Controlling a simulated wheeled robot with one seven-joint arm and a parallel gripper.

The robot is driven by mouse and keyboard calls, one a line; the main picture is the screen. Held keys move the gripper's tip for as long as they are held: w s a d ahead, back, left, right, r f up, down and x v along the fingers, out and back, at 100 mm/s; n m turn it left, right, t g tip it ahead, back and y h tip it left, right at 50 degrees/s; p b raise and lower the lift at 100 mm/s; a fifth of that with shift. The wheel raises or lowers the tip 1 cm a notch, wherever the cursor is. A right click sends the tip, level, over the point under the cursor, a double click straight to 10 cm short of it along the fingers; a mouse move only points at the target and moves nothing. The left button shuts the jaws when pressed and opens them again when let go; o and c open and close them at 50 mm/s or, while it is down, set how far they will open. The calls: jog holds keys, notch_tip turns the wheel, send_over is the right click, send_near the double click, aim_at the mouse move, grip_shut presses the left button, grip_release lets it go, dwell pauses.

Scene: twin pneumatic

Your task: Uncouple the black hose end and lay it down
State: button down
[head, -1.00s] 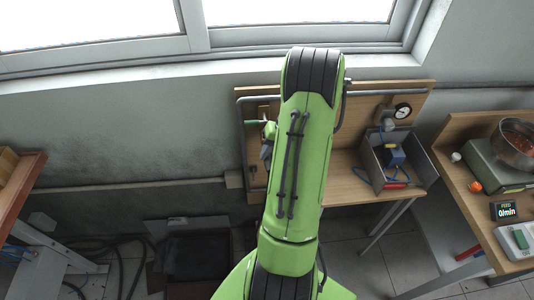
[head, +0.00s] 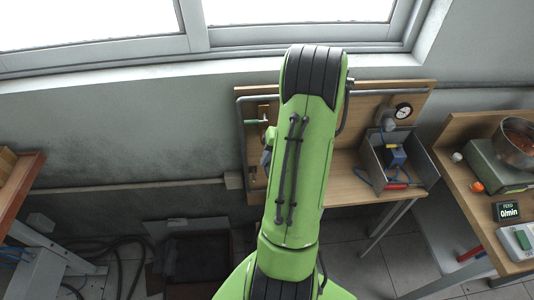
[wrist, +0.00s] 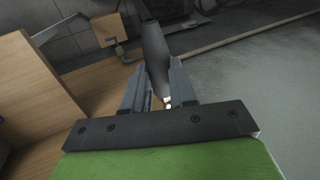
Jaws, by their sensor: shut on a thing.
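In the wrist view my gripper (wrist: 160,92) is shut on the black hose end (wrist: 155,48), a dark, thick cylinder that rises between the two grey fingers. A small bright metal piece (wrist: 168,102) shows between the fingers below it. I cannot tell whether the hose end is still joined to a coupling. In the head view my green arm hides the gripper, the hose end and the middle of the wooden bench.
A wooden bench (head: 345,190) with a pipe and a gauge (head: 403,111) stands under the window. A grey open box (head: 415,170) holding a blue part (head: 394,156) sits at its right. A green-handled valve (head: 256,122) is at the left. A side table (head: 455,170) stands at right.

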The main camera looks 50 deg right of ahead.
jog(key=shift+s, duration=0.1)
jog(key=shift+s+a+b, duration=0.75)
jog(key=shift+s+a, duration=0.5)
jog(key=shift+a, duration=0.3)
jog(key=w+a+f+n+g+y, duration=0.15)
jog(key=w+a+f+n, duration=0.4)
jog(key=w+a, duration=0.65)
jog(key=w+a+f+n+g, duration=0.1)
jog(key=w+a+f+n, duration=0.1)
jog(key=a, duration=0.5)
jog(key=w+a+f+n+g, duration=0.1)
jog(key=w+a+f+n, duration=0.1)
jog(key=w+a+f, duration=0.2)
jog(key=a, duration=0.3)
jog(key=shift+w+f, duration=0.15)
jog(key=shift+w, duration=0.1)
